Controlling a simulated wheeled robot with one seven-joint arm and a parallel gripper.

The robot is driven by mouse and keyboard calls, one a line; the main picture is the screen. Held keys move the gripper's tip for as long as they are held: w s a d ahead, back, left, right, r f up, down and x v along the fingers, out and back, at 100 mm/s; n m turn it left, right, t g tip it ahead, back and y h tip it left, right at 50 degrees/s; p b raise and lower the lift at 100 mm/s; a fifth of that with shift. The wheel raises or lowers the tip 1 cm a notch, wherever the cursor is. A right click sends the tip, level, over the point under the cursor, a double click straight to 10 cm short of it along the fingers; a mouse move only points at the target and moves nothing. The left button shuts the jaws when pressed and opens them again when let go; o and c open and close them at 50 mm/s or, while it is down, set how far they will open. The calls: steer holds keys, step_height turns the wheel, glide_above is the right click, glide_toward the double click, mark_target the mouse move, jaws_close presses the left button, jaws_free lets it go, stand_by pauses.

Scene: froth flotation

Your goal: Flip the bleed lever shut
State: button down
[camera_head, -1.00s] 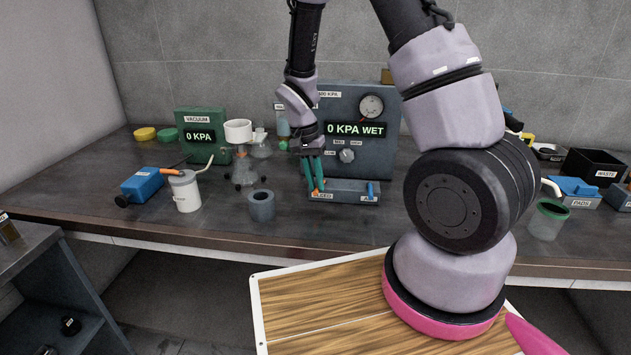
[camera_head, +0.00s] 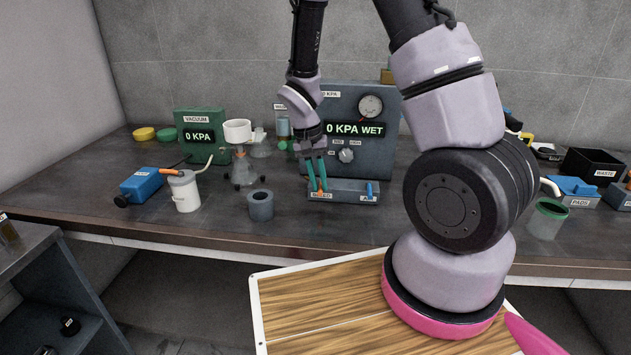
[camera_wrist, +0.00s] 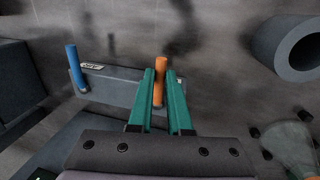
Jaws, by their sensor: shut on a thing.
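The bleed lever is an orange handle (camera_wrist: 160,72) on a grey block (camera_head: 345,192) at the foot of the pressure unit. The label BLEED (camera_head: 321,196) is on the block's front left. My gripper (camera_head: 319,186) points down with green fingers, shut on the orange lever. In the wrist view my gripper (camera_wrist: 161,75) has a finger on each side of the lever, whose end sticks out past the tips. The blue air lever (camera_head: 369,190) stands at the block's right end; it also shows in the wrist view (camera_wrist: 75,66).
The pressure unit (camera_head: 385,98) stands behind, its display reading 0 KPA WET. A grey hollow cylinder (camera_head: 260,206) stands left of the block. A flask (camera_head: 243,172) with a white funnel is farther left. The bench in front of the block is clear.

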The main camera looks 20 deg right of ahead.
steer(key=c, duration=0.8)
jaws_free()
steer(key=shift+c, duration=0.2)
step_height(320, 180, up, 11)
steer(key=a, duration=0.2)
steer(key=shift+w+f, duration=0.2)
steer(key=shift+w, duration=0.2)
